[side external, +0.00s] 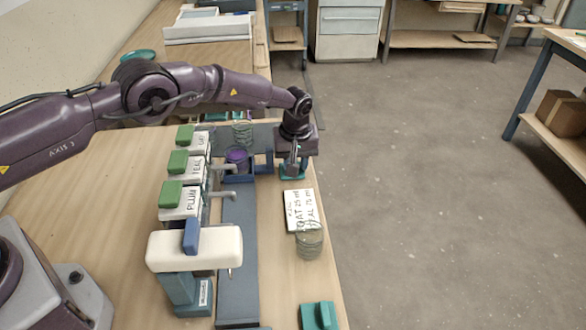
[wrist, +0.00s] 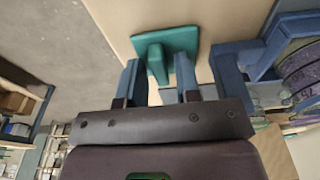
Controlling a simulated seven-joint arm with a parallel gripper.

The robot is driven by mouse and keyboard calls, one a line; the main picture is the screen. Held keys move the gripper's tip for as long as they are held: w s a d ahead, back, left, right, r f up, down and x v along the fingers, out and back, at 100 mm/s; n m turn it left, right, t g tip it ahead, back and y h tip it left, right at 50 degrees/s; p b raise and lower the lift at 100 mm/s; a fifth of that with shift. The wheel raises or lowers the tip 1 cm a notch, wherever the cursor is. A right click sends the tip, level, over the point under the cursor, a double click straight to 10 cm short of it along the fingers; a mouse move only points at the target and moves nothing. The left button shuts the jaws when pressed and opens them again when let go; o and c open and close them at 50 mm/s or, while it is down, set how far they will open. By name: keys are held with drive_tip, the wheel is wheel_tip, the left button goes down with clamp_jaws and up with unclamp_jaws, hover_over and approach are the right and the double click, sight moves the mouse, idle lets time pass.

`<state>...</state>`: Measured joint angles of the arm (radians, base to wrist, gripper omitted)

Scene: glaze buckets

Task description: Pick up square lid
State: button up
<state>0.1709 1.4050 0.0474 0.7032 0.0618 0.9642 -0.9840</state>
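A teal lid with a square plate (wrist: 181,41) and an upright fin handle (wrist: 156,58) lies on the table in the wrist view. My gripper (wrist: 158,60) is open, with its two blue fingers on either side of the handle and gaps visible between. In the side view my gripper (side external: 291,170) points down at the far right edge of the table, directly over this lid (side external: 300,176), which it mostly hides. A second teal lid (side external: 320,316) with a raised handle lies at the near table edge; its exact shape is hard to tell.
A purple container (side external: 237,157) sits in a blue holder just left of my gripper. Green-topped dispensers (side external: 180,199) stand in a row to the left. A white written card (side external: 299,211) and a clear jar (side external: 309,240) are nearer. A blue rail (side external: 238,270) runs along the table.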

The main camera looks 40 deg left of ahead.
clamp_jaws()
drive_tip(key=shift+r, duration=2.55)
